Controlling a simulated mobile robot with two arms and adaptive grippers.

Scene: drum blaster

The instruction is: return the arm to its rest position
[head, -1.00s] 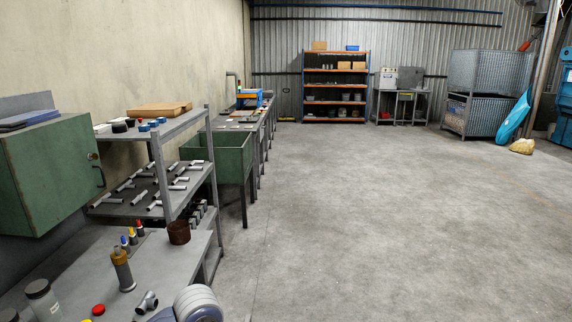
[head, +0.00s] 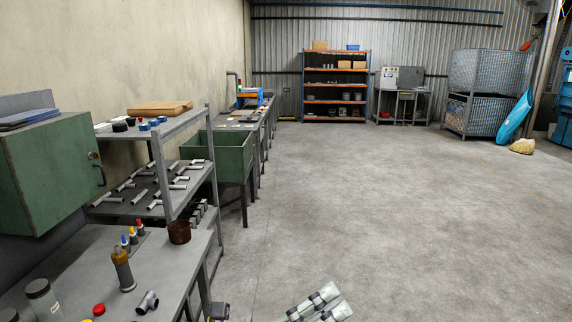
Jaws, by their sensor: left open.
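My left gripper (head: 332,300) shows at the bottom edge of the head view, right of the workbench and over the bare floor. Its two pale fingers with dark bands are apart, and nothing shows between them. The rest of this arm is mostly below the picture. My right gripper is not in view.
The grey workbench (head: 95,262) at lower left holds a grey pipe fitting (head: 147,302), a red cap (head: 99,310), a brown-topped cylinder (head: 122,270) and a rusty cup (head: 179,232). A shelf rack with pipe tees and a green sink (head: 235,158) stand behind. The concrete floor (head: 400,210) is clear.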

